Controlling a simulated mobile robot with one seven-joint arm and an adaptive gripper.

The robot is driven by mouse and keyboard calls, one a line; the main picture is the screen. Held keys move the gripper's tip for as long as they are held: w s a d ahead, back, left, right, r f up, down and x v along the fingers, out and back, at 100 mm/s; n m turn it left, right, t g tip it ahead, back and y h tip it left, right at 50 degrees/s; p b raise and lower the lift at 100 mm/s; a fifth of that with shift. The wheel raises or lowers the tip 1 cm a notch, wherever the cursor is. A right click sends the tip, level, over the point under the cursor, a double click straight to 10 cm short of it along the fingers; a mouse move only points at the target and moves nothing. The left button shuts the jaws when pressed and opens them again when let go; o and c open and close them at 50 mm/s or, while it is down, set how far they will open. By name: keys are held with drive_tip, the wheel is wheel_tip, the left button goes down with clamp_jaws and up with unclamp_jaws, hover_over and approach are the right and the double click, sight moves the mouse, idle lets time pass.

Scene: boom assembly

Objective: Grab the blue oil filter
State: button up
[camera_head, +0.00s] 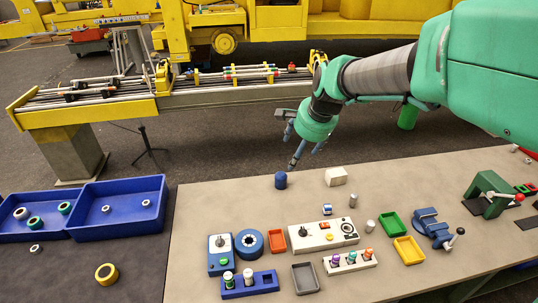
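A small dark blue cylinder (281,180), which looks like the blue oil filter, stands upright near the back edge of the grey table. My gripper (303,154) hangs from my green arm, above and slightly right of the cylinder in the picture. Its fingers are spread and look open, with nothing between them. The lowest fingertip shows a little above the cylinder and apart from it. The exact height and depth between them cannot be told from this one view.
A white block (335,177) stands right of the cylinder. A small blue-and-white item (328,209), a white control box (324,236), a blue ring-shaped part (249,243) and a red tray (277,241) lie nearer. Blue bins (112,229) stand left. The table around the cylinder is clear.

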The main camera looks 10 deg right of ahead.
drive_tip(key=w+d+f+m+p, duration=0.15)
drive_tip(key=w+f+m, duration=0.35)
drive_tip(key=w, duration=0.6)
drive_tip(key=m+p, duration=0.6)
drive_tip(key=m, duration=0.7)
hover_over(282, 174)
drive_tip(key=s+d, duration=0.2)
drive_tip(key=s, duration=0.2)
wheel_tip(282, 174, down, 28)
drive_tip(key=shift+f+g+y, duration=0.1)
drive_tip(key=shift+g+y, duration=0.2)
drive_tip(key=shift+x, duration=4.3)
drive_tip(key=shift+s+f, duration=0.1)
drive_tip(key=shift+s, duration=0.05)
drive_tip(key=shift+p+x, duration=0.35)
drive_tip(key=shift+x, duration=2.15)
